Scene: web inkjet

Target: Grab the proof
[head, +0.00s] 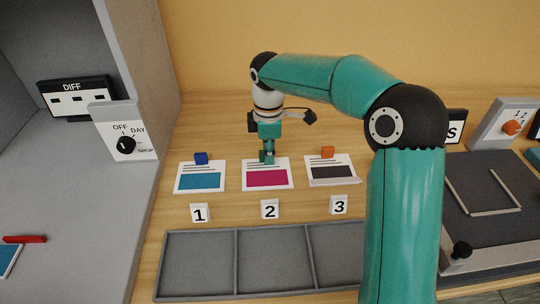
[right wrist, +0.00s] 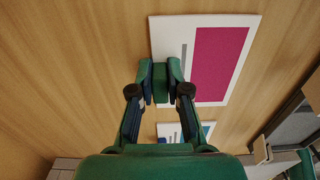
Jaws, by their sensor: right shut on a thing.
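A white proof sheet with a magenta block (head: 267,177) lies on the wooden table behind the "2" tag; it also shows in the right wrist view (right wrist: 222,62). My right gripper (head: 267,158) points down at its far edge. It is shut on a small green block (right wrist: 160,83) at that edge. A proof with a blue-teal patch (head: 200,182) and a blue cube (head: 201,158) lies to the left. A proof with a dark grey patch (head: 333,173) and an orange cube (head: 327,152) lies to the right. My left gripper is out of view.
Number tags 1 (head: 199,213), 2 (head: 270,209) and 3 (head: 339,205) stand before the sheets. A grey tray (head: 236,262) with empty compartments lies in front. A grey booth with a DIFF panel (head: 75,98) and a dial (head: 125,144) stands left. A dark framed plate (head: 485,190) is right.

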